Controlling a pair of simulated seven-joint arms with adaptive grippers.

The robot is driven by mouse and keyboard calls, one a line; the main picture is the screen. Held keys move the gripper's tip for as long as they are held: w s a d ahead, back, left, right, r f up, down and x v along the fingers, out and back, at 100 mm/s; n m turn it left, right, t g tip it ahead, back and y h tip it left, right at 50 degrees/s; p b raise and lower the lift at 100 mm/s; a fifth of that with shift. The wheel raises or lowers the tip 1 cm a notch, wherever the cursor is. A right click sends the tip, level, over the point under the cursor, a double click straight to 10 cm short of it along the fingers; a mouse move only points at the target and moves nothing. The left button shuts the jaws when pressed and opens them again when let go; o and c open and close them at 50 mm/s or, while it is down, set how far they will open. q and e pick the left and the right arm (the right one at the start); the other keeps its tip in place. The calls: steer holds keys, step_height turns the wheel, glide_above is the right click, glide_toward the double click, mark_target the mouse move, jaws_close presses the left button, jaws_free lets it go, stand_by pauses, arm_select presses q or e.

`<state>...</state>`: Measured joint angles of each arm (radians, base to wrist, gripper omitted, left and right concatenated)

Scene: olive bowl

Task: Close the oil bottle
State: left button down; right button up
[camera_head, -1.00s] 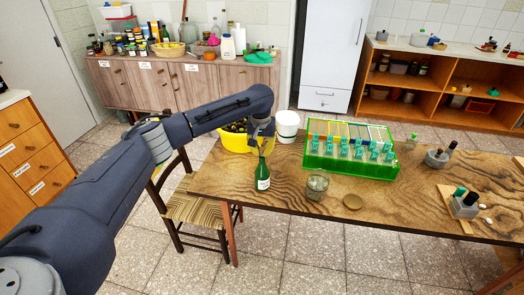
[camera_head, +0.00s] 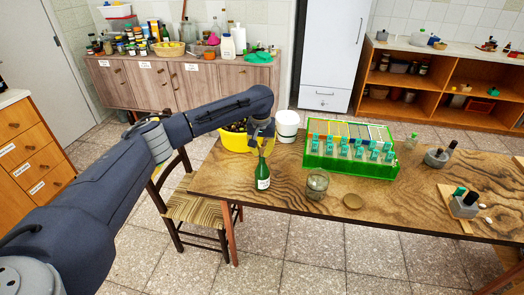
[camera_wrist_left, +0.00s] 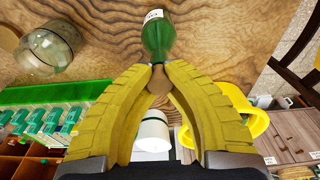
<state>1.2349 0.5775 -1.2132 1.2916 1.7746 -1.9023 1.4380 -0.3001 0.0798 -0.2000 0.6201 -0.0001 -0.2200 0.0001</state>
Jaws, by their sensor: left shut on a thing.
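The green oil bottle (camera_head: 263,176), with a white label, stands upright on the wooden table (camera_head: 420,215) near its left end. My left gripper (camera_head: 262,143) is directly above the bottle's neck. In the left wrist view the bottle (camera_wrist_left: 158,38) points its neck toward me, and the yellow fingers of the left gripper (camera_wrist_left: 158,78) are shut on a small brown stopper (camera_wrist_left: 160,80) at the bottle's mouth. The stopper meets the mouth there; how deep it sits is hidden. My right gripper is not in view.
A glass jar (camera_head: 317,184) and a round brown lid (camera_head: 352,201) lie right of the bottle. A yellow bowl (camera_head: 236,142) and a white bucket (camera_head: 287,126) stand behind. A green crate (camera_head: 350,172) with teal-topped bottles is at back right.

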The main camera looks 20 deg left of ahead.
arm_select(q)
steer(key=shift+f, duration=0.65)
stand_by(0.6)
steer(key=c, duration=0.8)
jaws_free()
steer(key=shift+r, duration=3)
